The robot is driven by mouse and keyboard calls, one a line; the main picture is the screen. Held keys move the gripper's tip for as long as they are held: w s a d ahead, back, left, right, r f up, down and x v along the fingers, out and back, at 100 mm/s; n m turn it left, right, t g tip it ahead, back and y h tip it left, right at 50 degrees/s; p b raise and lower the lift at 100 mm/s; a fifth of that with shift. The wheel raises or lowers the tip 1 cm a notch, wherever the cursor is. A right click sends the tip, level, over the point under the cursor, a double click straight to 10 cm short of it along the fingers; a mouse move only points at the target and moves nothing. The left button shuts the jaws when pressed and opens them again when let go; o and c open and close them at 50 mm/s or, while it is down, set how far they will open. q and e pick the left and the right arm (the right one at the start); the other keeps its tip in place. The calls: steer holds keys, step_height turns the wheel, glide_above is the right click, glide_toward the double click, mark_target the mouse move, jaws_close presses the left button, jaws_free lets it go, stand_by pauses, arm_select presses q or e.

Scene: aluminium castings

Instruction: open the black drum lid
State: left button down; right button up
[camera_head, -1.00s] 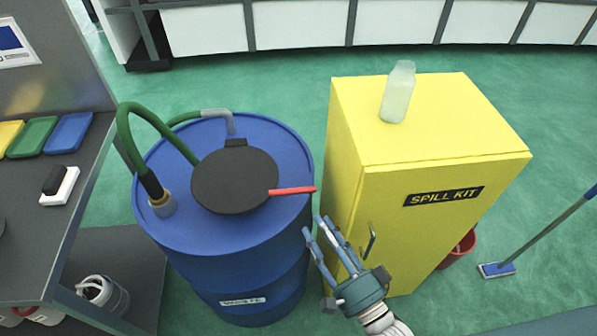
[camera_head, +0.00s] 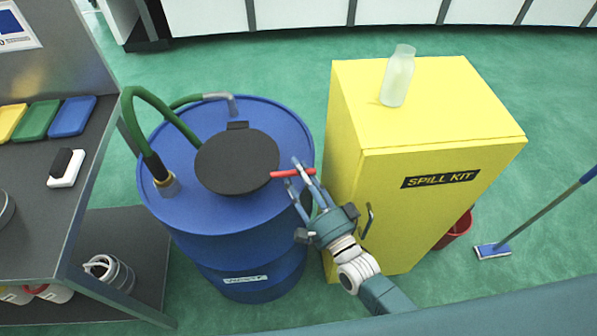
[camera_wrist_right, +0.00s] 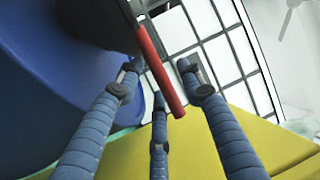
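The black drum lid (camera_head: 235,162) lies closed on top of the blue drum (camera_head: 225,222), with its hinge block on the far side. Its red handle (camera_head: 286,173) sticks out to the right. My right gripper (camera_head: 301,176) is at the handle's outer end, its fingers reaching up around it. In the right wrist view the red handle (camera_wrist_right: 160,72) runs between the spread blue fingers (camera_wrist_right: 158,90), which look open, with gaps beside it. The dark lid (camera_wrist_right: 95,22) shows at upper left there. My left gripper is not in view.
A green hose (camera_head: 140,108) with a brass fitting enters the drum top at left. The yellow spill kit cabinet (camera_head: 430,225) stands close on the right, with a bottle (camera_head: 398,76) on it. A workbench (camera_head: 40,230) is at left. Green floor lies behind the drum.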

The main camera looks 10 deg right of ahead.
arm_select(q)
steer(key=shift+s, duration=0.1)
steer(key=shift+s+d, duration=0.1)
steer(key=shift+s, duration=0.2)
arm_select(e)
jaws_close()
